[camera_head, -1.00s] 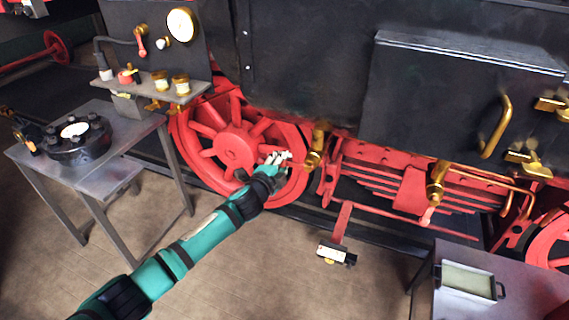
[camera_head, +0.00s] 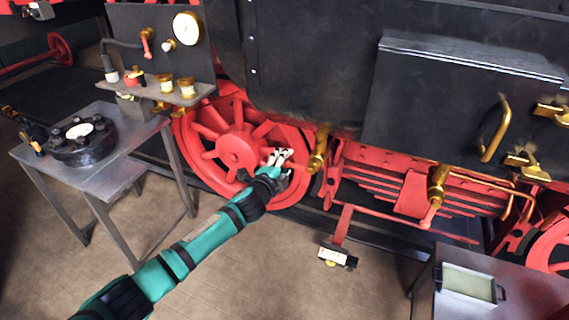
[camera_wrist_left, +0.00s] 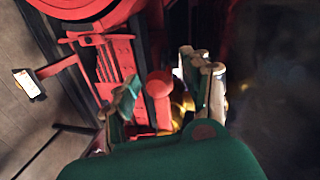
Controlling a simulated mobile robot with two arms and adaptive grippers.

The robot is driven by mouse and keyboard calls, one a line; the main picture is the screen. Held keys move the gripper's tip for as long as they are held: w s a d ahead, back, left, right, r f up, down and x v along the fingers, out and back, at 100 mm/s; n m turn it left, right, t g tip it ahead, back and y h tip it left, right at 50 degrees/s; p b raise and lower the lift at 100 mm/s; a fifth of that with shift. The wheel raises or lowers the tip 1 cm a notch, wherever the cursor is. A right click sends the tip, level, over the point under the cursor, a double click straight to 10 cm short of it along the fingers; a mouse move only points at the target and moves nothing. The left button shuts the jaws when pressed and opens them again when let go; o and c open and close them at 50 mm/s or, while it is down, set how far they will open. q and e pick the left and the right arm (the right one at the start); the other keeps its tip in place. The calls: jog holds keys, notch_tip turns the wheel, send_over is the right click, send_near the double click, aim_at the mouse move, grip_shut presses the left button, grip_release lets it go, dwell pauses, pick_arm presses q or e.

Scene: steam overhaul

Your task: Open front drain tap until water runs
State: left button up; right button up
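A brass drain tap (camera_head: 318,150) hangs under the locomotive's black side, beside the red wheel. Its red lever (camera_head: 298,166) points left, toward my left gripper. A second brass tap (camera_head: 437,186) with a red lever hangs further right. I cannot tell by label which one is the front tap. No water shows at either. My left gripper (camera_head: 280,156) is open just left of the nearer tap, in front of the wheel. In the left wrist view, a red round knob (camera_wrist_left: 159,84) shows between the spread fingers (camera_wrist_left: 163,78); contact cannot be told. My right gripper is not in view.
A metal table (camera_head: 100,165) with a black flanged part stands at left, below a gauge panel (camera_head: 160,45). A bench with a tray (camera_head: 468,285) stands at lower right. A small white-labelled box (camera_head: 338,257) sits low, below the taps. Floor between is clear.

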pick_arm(q)
jog(key=shift+w+d, duration=0.1)
jog(key=v, duration=1.2)
dwell(0.4)
